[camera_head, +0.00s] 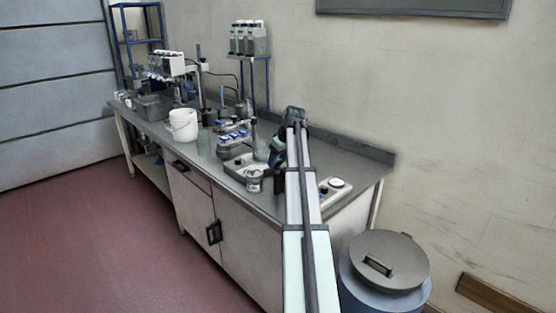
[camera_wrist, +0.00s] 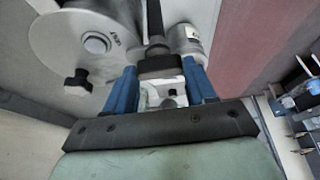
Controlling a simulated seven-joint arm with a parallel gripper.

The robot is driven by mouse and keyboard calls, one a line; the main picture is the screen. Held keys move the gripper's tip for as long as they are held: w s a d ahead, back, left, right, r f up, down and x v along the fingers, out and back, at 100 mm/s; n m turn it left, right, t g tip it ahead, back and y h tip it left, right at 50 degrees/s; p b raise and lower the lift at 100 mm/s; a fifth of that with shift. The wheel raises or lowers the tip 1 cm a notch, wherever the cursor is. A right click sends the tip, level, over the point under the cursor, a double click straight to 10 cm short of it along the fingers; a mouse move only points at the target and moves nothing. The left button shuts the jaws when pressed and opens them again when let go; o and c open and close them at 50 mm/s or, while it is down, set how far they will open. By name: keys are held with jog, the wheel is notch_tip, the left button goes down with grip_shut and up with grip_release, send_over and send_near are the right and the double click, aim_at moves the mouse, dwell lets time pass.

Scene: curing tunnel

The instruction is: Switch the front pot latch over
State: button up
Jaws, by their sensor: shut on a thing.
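In the wrist view my gripper (camera_wrist: 160,68) has its two blue fingers on either side of a dark grey piece (camera_wrist: 160,62) and is shut on it. The piece joins a black bar running up to the top edge; it may be the front pot latch, but its shape is partly hidden by the fingers. In the head view my gripper (camera_head: 277,153) is low over the bench, largely hidden behind my arm. A metal pot (camera_wrist: 186,38) with a pale label is just beyond the right finger; I cannot tell whether they touch.
A pale round disc (camera_wrist: 60,45) with a hub and a black knob (camera_wrist: 78,82) are left of the fingers. On the bench (camera_head: 345,160) stand a small can (camera_head: 253,182), a white bucket (camera_head: 183,126) and a grey tub (camera_head: 152,108). A lidded bin (camera_head: 385,262) stands beside the bench.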

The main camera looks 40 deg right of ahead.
dwell(0.3)
jog(key=o, duration=1)
jog(key=shift+o, duration=0.2)
jog(key=shift+r, duration=0.15)
jog(key=v, duration=1.3)
jog(key=shift+s+r, duration=0.2)
